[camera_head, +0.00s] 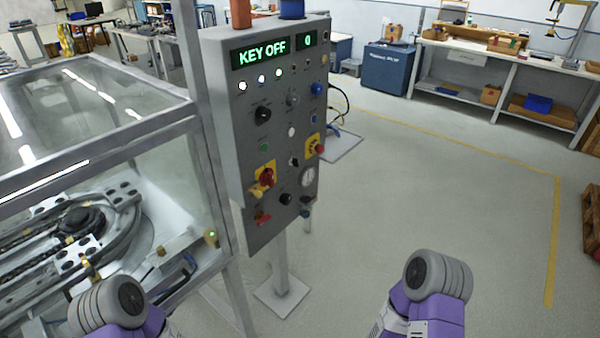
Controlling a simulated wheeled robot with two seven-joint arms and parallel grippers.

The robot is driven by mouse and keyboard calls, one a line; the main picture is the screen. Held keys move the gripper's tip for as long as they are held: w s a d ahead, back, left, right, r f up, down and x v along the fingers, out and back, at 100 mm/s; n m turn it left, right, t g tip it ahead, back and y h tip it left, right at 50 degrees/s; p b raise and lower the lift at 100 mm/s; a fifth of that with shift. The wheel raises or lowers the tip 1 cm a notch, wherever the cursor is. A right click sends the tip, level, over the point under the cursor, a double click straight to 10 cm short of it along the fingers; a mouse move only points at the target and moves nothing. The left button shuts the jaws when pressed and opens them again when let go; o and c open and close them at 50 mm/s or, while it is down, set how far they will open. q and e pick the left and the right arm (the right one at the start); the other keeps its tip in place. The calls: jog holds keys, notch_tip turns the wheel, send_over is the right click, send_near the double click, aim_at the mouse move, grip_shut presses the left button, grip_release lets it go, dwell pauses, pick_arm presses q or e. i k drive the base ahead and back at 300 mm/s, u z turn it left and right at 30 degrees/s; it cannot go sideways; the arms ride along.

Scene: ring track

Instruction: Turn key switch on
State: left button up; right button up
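A grey control panel (235,165) stands on a post left of the middle. Its display (262,51) reads "KEY OFF" in green, and a smaller display beside it seems to read 0. A small silver round control (292,100) below the indicator lights looks like a key switch, but it is too small to be sure. A black knob (263,114) sits to its lower left. Only purple and grey parts of my two arms show at the bottom left and bottom centre-right, apart from the panel. Neither gripper can be seen.
A glass-walled metal enclosure (170,128) with a ring track (90,222) stands left of the panel. A red knob on a yellow plate (266,178) and a red button (318,149) are lower on the panel. The floor (430,190) to the right is clear.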

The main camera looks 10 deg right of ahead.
aim_at(291, 160)
jog(key=k, duration=1)
jog(key=z, duration=0.85)
jog(key=i, duration=1.25)
jog(key=u, duration=0.75)
jog(key=i, duration=0.9)
jog(key=u, duration=0.9)
